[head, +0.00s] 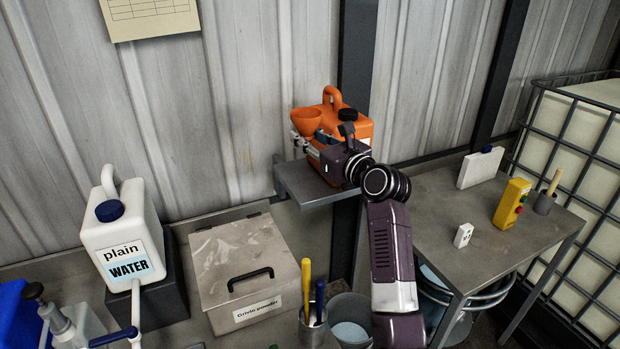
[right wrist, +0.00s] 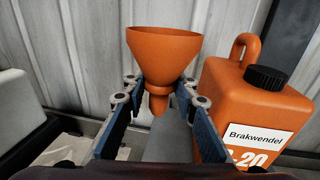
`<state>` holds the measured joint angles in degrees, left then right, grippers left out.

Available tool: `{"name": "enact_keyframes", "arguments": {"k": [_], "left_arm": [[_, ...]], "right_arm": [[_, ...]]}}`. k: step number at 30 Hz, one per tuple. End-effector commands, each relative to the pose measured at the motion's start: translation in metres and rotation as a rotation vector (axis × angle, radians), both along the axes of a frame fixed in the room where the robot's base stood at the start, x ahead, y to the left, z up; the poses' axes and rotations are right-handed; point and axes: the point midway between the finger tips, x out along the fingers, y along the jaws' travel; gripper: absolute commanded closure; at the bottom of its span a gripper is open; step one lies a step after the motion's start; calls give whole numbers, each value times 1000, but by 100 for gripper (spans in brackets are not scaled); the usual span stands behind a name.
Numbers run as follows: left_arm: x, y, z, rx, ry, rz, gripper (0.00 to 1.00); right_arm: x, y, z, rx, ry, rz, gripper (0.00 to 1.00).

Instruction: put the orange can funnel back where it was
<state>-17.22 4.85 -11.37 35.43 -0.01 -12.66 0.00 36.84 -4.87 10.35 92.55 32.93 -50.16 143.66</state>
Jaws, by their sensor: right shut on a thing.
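The orange funnel (head: 306,119) is at the left side of the orange can (head: 361,127), above the small wall shelf (head: 298,186). My right gripper (head: 304,141) is shut on the funnel. In the right wrist view my right gripper (right wrist: 158,92) has its blue fingers on both sides of the collar of the funnel (right wrist: 165,55), which is upright with its spout pointing down. The can (right wrist: 244,108), with black cap and "Brakwendel" label, stands just right of the funnel. The funnel's spout tip looks free of the can. My left gripper is not in view.
A metal bench holds a white water canister (head: 122,222), a grey lidded box (head: 235,263) and a cup with coloured handles (head: 312,325). A dark post stands behind the can.

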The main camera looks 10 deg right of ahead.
Motion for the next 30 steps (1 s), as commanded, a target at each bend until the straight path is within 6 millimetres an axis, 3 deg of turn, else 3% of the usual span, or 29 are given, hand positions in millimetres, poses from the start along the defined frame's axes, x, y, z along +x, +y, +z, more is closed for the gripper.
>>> {"name": "enact_keyframes", "arguments": {"k": [4,9,16,23,30], "left_arm": [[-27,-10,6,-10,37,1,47],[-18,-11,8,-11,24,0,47],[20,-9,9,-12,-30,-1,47],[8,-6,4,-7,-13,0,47],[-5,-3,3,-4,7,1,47]], "right_arm": [[0,0,-43,-1,7,1,100],[0,0,-79,-1,4,1,100],[1,0,-101,-2,2,1,100],[1,0,-134,-1,2,1,100],[1,0,-137,0,-2,-1,100]]}}
